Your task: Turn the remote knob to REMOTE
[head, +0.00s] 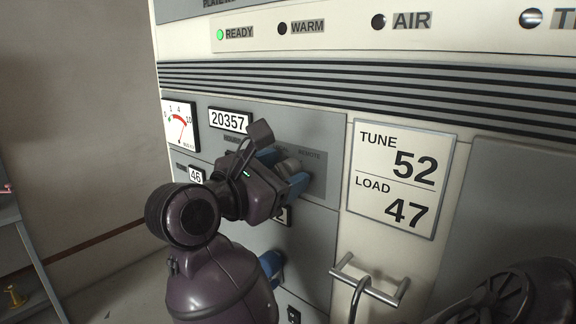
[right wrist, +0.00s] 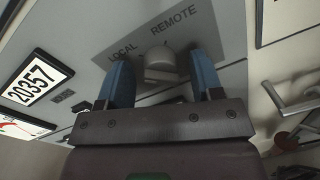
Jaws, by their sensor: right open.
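The remote knob (right wrist: 160,65) is light grey with a flat grip and sits on a grey plate marked LOCAL (right wrist: 123,52) and REMOTE (right wrist: 174,22). In the right wrist view it stands between the two blue fingers of my right gripper (right wrist: 163,80), with a gap on either side. In the head view the gripper (head: 284,170) is open around the knob (head: 289,164), at the panel. The REMOTE label (head: 309,154) shows there; LOCAL is mostly hidden. I cannot tell exactly which label the knob points to.
A 20357 counter (head: 229,121) and a meter (head: 180,126) are to the left. A TUNE/LOAD plate (head: 402,178) is to the right, above a metal handle (head: 370,281) that sticks out. A blue part (head: 271,262) shows lower on the panel. The READY lamp (head: 220,34) glows green.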

